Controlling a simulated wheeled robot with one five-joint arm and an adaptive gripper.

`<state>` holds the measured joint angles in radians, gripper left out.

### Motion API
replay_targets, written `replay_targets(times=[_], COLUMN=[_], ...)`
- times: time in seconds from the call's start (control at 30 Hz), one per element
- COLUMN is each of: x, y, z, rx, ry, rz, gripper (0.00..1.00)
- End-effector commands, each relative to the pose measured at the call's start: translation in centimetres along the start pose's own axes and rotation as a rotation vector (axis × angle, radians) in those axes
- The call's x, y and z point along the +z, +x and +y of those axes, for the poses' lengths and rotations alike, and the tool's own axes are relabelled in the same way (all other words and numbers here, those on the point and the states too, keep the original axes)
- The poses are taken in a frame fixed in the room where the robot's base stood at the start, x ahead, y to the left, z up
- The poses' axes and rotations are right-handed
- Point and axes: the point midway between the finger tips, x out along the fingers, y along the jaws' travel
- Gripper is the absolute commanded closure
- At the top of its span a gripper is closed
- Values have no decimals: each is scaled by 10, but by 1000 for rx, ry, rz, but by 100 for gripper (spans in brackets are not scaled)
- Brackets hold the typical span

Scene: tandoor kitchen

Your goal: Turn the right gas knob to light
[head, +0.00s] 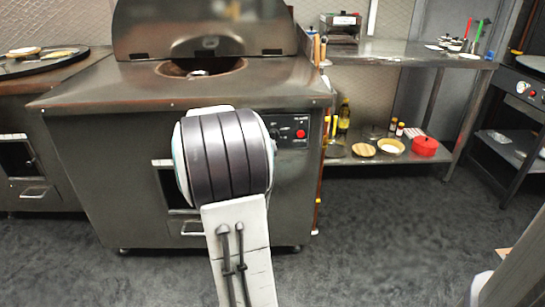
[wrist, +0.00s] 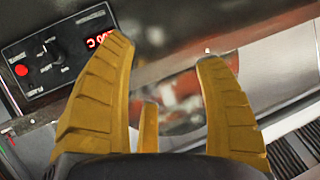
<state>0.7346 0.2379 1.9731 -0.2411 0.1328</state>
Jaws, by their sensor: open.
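The steel tandoor (head: 110,130) stands in front of me. Its black control panel (head: 290,143), with a red button (head: 300,133), is on the right of its front face. The panel also shows at the left of the wrist view (wrist: 30,85), tilted, with the red button (wrist: 21,70), a lit red display (wrist: 97,40) and a dark knob (wrist: 46,58). I cannot tell whether this is the right gas knob. My gripper (wrist: 170,55) is open, its yellow fingers apart with nothing held between them. The panel lies left of the fingers. My arm hides the gripper in the head view.
A steel shelf table (head: 400,52) stands at the right, with a red pot (head: 425,146), bowls and bottles on its lower shelf. Another counter (head: 15,80) is at the left.

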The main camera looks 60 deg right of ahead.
Motion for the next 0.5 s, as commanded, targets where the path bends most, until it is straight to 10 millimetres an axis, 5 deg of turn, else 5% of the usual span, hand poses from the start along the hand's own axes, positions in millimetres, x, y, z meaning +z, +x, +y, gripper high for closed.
replay_targets(times=[0.03, 0.2, 0.5], x=[19, 29, 46], y=[27, 75, 107], z=[30, 110, 206], rx=[38, 132, 237], ry=[24, 81, 122], rz=[44, 209, 399], gripper=[35, 35, 35])
